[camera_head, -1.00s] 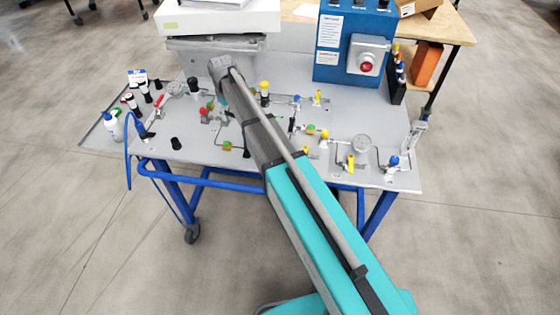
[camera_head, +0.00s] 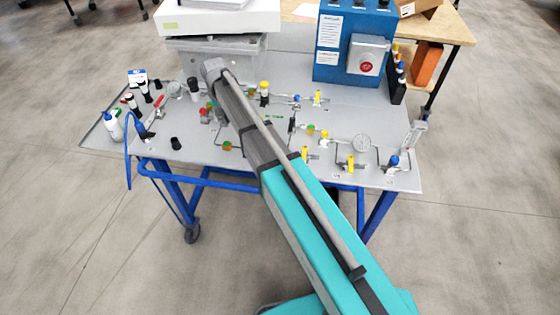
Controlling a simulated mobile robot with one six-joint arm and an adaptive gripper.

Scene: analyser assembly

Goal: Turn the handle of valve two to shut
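The valves stand on the grey bench panel (camera_head: 385,115), joined by thin pipes. Yellow handles show at the back right (camera_head: 318,97), at the front middle (camera_head: 305,153) and at the front right (camera_head: 350,162). A red handle (camera_head: 158,102) shows at the left. I cannot read any label that tells which is valve two. My arm reaches over the middle of the bench from the lower right and covers part of the panel. My gripper is not visible; the arm hides it or it is too small to tell.
A blue control box (camera_head: 340,45) with a red emergency button (camera_head: 367,67) stands at the back right. A white box (camera_head: 220,18) sits at the back left.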

